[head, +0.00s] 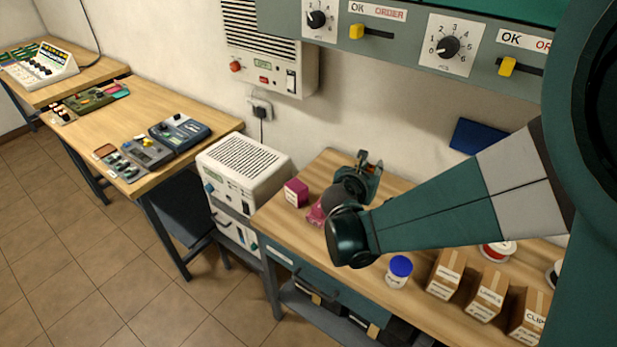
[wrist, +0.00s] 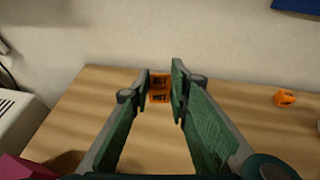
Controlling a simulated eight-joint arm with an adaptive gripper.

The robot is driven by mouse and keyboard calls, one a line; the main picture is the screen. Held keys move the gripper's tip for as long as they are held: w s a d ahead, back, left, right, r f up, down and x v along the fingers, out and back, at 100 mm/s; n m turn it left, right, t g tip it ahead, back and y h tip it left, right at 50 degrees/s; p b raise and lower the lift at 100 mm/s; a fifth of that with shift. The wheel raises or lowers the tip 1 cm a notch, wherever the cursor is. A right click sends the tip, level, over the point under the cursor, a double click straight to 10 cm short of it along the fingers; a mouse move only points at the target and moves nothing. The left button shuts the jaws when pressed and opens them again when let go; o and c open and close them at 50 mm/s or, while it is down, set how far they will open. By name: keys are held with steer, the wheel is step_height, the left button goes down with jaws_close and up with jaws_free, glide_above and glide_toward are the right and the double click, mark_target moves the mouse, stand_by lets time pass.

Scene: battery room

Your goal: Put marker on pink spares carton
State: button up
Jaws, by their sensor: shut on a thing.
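My gripper (head: 372,163) is at the back of the near bench, left of the forearm. In the wrist view its fingers (wrist: 160,88) are closed on an orange marker (wrist: 159,90) with dark lettering on two faces. Only a small orange part of the marker shows in the head view. The pink carton (head: 296,192) stands on the bench's left part, left of my gripper and apart from it. Its top is clear. A pink surface (wrist: 18,168) shows at the wrist view's lower left corner; I cannot tell for sure that it is the carton.
Another pinkish item (head: 317,213) lies beside the carton, partly hidden by my wrist. A second orange piece (wrist: 284,98) lies on the bench at right. A blue-lidded jar (head: 398,272) and brown cartons (head: 446,272) stand near the front. A white unit (head: 243,170) stands left of the bench.

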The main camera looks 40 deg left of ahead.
steer(key=s+a+r+n+g+y, duration=0.1)
steer(key=s+a+r+n+y, duration=0.3)
steer(key=s+a, duration=0.45)
step_height(320, 180, up, 4)
steer(key=n+g+y, duration=0.3)
steer(key=y, duration=0.1)
glide_above(297, 188)
steer(key=shift+f+p, duration=0.15)
steer(key=shift+p, duration=0.15)
steer(key=shift+f+b, duration=0.75)
steer(key=shift+f, duration=2.4)
steer(key=shift+f, duration=0.1)
steer(key=shift+f+b, duration=0.5)
steer(key=shift+f, duration=1.25)
steer(key=shift+f, duration=0.1)
